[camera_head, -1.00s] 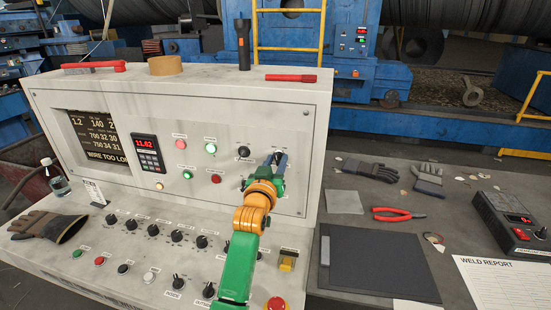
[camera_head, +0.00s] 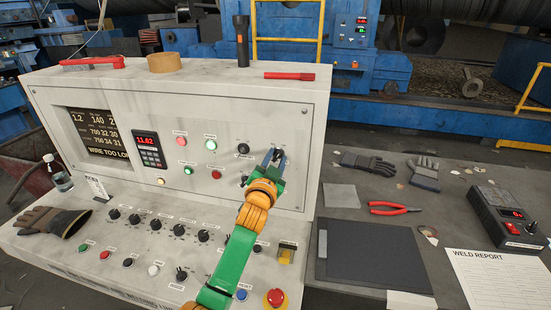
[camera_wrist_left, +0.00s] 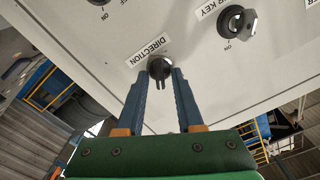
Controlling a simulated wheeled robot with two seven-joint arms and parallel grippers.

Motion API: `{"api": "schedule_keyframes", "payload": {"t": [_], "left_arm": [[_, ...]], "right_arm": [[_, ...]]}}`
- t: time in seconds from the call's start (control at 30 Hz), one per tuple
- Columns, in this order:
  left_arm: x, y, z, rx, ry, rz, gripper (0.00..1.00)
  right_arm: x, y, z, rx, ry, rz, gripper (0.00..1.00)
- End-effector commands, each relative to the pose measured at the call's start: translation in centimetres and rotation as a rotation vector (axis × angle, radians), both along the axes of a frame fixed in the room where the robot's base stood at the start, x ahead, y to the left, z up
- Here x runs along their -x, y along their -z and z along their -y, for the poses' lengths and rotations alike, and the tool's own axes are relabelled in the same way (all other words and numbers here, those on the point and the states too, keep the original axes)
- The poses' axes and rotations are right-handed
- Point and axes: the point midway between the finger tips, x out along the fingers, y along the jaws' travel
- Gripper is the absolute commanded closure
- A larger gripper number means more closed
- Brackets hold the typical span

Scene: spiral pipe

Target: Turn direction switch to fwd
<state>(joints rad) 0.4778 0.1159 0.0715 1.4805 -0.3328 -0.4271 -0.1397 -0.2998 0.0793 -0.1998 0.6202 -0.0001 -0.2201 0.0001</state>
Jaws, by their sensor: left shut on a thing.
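The direction switch (camera_wrist_left: 160,67) is a dark round knob on the pale panel face, under a white label reading DIRECTION, in the left wrist view. My left gripper (camera_wrist_left: 160,82) has its two blue-grey fingers on either side of this knob, shut on it. In the head view my left gripper (camera_head: 278,157) reaches the right part of the upright panel, and its fingers mostly hide the switch. The position marks around the switch, including any fwd mark, cannot be read. My right gripper is in neither view.
A key switch (camera_wrist_left: 237,22) sits beside the direction switch. The console (camera_head: 70,90) has several other knobs, lamps and buttons, with a red button (camera_head: 275,298) low at the right. A flashlight (camera_head: 242,40) stands on top. Pliers (camera_head: 393,208) and gloves lie on the right table.

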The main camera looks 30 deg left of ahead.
Motion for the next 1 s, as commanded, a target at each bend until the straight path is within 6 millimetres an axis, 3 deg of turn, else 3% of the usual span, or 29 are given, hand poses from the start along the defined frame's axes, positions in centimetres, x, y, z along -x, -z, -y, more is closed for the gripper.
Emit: {"api": "schedule_keyframes", "payload": {"t": [0.53,0.57,0.6,0.87,1.0], "left_arm": [[0.0,-0.2,0.0,-0.026,0.0,-0.001,1.0],[0.0,-0.2,0.0,-0.026,-0.001,0.0,0.61],[0.0,-0.2,-0.1,-0.025,-0.001,-0.001,0.56],[0.1,-0.1,0.0,-0.024,-0.001,-0.003,0.56],[1.4,0.1,0.3,-0.025,-0.001,-0.004,0.56]], "right_arm": [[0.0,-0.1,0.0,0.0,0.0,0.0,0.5],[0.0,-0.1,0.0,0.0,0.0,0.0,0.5],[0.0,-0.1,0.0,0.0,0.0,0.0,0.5],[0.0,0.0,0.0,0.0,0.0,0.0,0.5],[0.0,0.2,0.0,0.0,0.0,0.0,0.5]]}}
